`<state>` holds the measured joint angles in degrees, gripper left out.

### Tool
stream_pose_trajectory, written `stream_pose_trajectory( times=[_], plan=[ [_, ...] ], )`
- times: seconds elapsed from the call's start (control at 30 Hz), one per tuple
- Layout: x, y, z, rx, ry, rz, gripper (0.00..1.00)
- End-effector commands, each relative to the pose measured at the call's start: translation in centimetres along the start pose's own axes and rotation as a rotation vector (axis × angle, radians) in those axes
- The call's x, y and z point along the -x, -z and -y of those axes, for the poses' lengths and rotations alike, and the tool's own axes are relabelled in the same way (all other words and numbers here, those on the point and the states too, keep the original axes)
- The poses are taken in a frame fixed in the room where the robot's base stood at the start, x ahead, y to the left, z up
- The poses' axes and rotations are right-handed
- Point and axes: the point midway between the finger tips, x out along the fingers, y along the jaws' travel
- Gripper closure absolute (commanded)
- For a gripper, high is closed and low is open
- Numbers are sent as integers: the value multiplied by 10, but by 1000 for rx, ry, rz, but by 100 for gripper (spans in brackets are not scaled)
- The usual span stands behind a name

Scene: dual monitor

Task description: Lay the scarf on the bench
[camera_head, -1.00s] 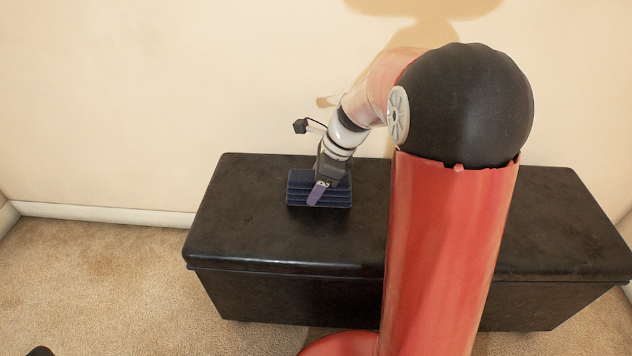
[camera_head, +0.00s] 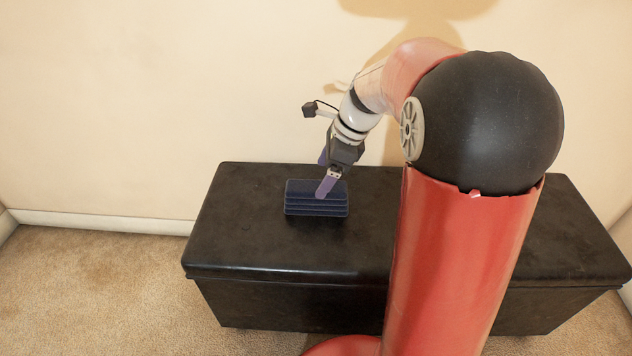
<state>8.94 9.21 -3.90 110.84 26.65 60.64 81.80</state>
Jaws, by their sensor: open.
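The scarf (camera_head: 302,204) is a small dark blue folded block with ridged layers. It lies flat on the left part of the black bench (camera_head: 245,235). My gripper (camera_head: 325,172) has purple fingers and is open. It is at the scarf's far right side in the picture, and one finger overlaps the scarf's upper edge. It appears to be above the scarf, holding nothing. The second finger shows partly behind the gripper body. The gap between the fingertips is partly hidden.
A cream wall (camera_head: 130,110) stands behind the bench. Beige carpet (camera_head: 100,285) lies to the left and in front. My red arm hides the middle of the bench. The bench top is bare to the left and right of the scarf.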

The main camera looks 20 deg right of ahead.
Motion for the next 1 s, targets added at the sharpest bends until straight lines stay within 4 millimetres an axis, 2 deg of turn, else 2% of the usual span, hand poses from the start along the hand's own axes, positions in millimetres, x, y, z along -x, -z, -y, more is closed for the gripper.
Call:
stream_pose_trajectory(
  times=[0.03, 0.2, 0.37, 0.47, 0.57, 0.67, 0.8, 0.9, 1.0],
  plan=[
    [13, -1, 1, 0, 4, 1, 17],
    [40, 0, 1, 0, 3, 0, 17],
    [52, -1, -2, 14, 3, -3, 17],
    [60, -4, -16, 118, 23, -20, 17],
    [72, -9, -45, 351, 59, -67, 17],
    [83, -12, -85, 679, 100, -145, 17],
    [90, -5, -140, 1163, 132, -290, 17],
    [91, 3, -170, 1465, 136, -400, 17],
    [89, 11, -190, 1695, 123, -495, 17]
  ],
)
